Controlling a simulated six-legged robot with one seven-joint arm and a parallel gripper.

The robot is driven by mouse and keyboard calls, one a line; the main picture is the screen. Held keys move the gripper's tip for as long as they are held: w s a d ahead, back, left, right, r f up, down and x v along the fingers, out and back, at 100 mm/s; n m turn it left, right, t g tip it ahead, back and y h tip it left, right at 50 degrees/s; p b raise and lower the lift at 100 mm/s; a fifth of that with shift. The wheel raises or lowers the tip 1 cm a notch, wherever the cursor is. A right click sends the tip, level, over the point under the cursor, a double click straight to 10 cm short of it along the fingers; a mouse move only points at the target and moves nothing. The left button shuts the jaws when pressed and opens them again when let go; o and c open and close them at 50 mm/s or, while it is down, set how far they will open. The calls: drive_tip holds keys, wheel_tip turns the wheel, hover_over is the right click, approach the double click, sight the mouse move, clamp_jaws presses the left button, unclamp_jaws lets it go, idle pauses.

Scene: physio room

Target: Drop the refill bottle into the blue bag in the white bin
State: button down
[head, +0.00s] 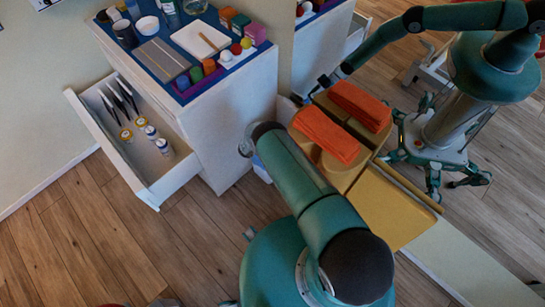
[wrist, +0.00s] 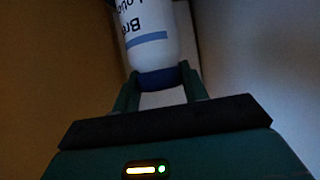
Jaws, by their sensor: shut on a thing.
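In the wrist view my gripper (wrist: 160,82) is shut on the refill bottle (wrist: 150,35). The bottle is white with a blue band, dark lettering and a blue end between the fingers; its far end is cut off by the picture's top edge. In the head view my arm hides the gripper and the bottle. A small pale blue-white patch (head: 261,168) shows between the cabinet and my arm, low down; it may be part of the white bin and blue bag, which are otherwise hidden.
A white cabinet (head: 235,125) has an open drawer (head: 178,177) holding small bottles and dark tools. Its top carries cups, jars and boxes. A mirror at right reflects me. Wooden floor is clear at lower left.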

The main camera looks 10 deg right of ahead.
drive_tip(key=shift+f, duration=1.2)
drive_tip(key=c, duration=0.7)
unclamp_jaws()
drive_tip(key=v, duration=1.3)
drive_tip(key=shift+s+a+r, duration=0.15)
drive_tip(key=shift+s+a, duration=0.05)
drive_tip(key=shift+s, duration=0.05)
